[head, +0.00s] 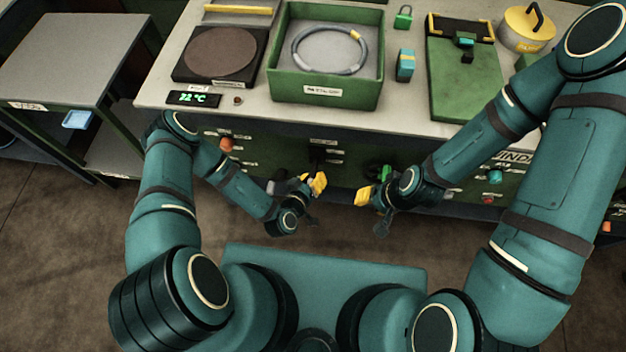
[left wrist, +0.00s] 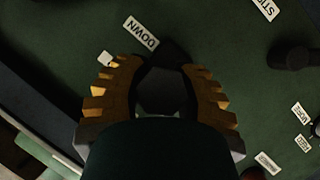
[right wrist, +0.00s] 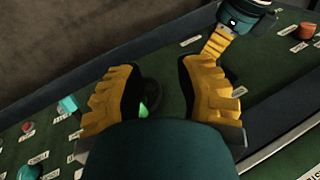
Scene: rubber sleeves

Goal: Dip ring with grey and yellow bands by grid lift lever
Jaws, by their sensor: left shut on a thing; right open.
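The ring with grey and yellow bands (head: 330,73) lies flat on the grey floor inside the green open-topped tub (head: 284,91). A dark lever (head: 317,155) sits on the green front panel below the tub. My left gripper (head: 313,185) is in front of the panel, shut on the dark lever (left wrist: 165,92), whose end shows between the yellow fingers beside a DOWN label (left wrist: 141,34). My right gripper (head: 364,196) is open in front of the panel, near a green knob (head: 383,172). In the right wrist view a green part (right wrist: 143,110) shows between its fingers.
A dark box with a round brown plate (head: 219,52) stands left of the tub. A green padlock (head: 403,17), a blue and yellow block (head: 405,65), a green board (head: 461,80) and a yellow lidded pot (head: 526,28) are on the right. A temperature display (head: 192,99) is at the front edge.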

